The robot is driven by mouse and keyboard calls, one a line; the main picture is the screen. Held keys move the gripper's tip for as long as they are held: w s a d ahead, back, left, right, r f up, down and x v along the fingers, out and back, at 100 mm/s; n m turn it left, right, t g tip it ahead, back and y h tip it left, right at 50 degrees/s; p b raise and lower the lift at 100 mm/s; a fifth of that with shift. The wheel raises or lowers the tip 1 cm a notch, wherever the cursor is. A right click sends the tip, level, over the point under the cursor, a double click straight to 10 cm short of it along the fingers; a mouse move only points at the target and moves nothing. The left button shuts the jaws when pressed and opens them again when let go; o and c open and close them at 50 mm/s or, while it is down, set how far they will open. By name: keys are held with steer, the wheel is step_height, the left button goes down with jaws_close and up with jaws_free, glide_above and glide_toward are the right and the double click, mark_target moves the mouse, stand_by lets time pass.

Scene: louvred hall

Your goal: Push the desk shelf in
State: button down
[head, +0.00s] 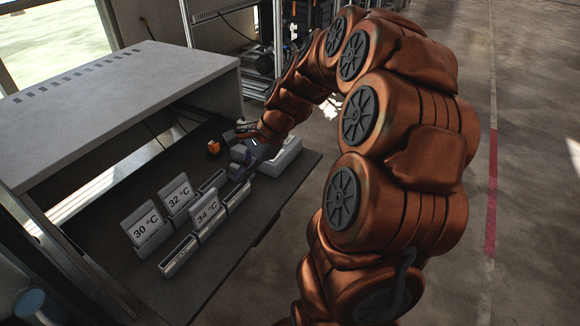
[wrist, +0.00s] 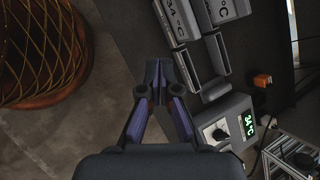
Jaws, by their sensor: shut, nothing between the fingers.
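The desk shelf (head: 215,262) is a dark flat board. It sticks out from under a raised light grey top (head: 110,95). The dark board also shows in the wrist view (wrist: 262,55), to the right of my fingers. My gripper (head: 240,172) is at the far part of the shelf in the head view, beside a pale box device (head: 283,158). In the wrist view my gripper (wrist: 157,68) has its fingers together and empty, pointing up the picture near the shelf's edge. I cannot tell whether they touch it.
Several small temperature signs, such as the 30 °C sign (head: 146,223), and trays stand on the shelf. A small orange item (head: 214,147) lies further back. The device's display (wrist: 249,123) reads 34 °C. Open concrete floor (head: 530,230) lies to the right.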

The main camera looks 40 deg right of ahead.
steer(key=w+d+f+m+t+b, duration=0.1)
steer(key=d+f+m, duration=0.15)
steer(key=d, duration=0.35)
steer(key=w+d+f+m+t+h+b, duration=0.1)
steer(key=d+m, duration=0.2)
steer(key=d, duration=0.2)
steer(key=d+f+m+t+b, duration=0.1)
steer(key=d+f+m, duration=0.15)
steer(key=d, duration=0.35)
steer(key=m+t+h+b, duration=0.2)
steer(key=m, duration=0.4)
glide_toward(284, 161)
steer(key=s+d+r, duration=0.2)
steer(key=s, duration=0.4)
steer(key=b+x, duration=0.1)
steer(key=x, duration=0.2)
steer(key=b+x, duration=0.1)
steer(key=x, duration=0.2)
steer(key=b+x, duration=0.1)
steer(key=x, duration=0.1)
steer(key=shift+w+a+f+b, duration=0.2)
steer(key=shift+a+f+b, duration=0.1)
steer(key=w, duration=0.1)
steer(key=w+a+b, duration=0.1)
steer(key=w, duration=0.1)
steer(key=shift+f, duration=0.2)
steer(key=shift+w+a+r+b, duration=0.1)
steer(key=shift+w+r+b, duration=0.1)
steer(key=shift+w+b, duration=0.35)
steer(key=shift+w, duration=0.1)
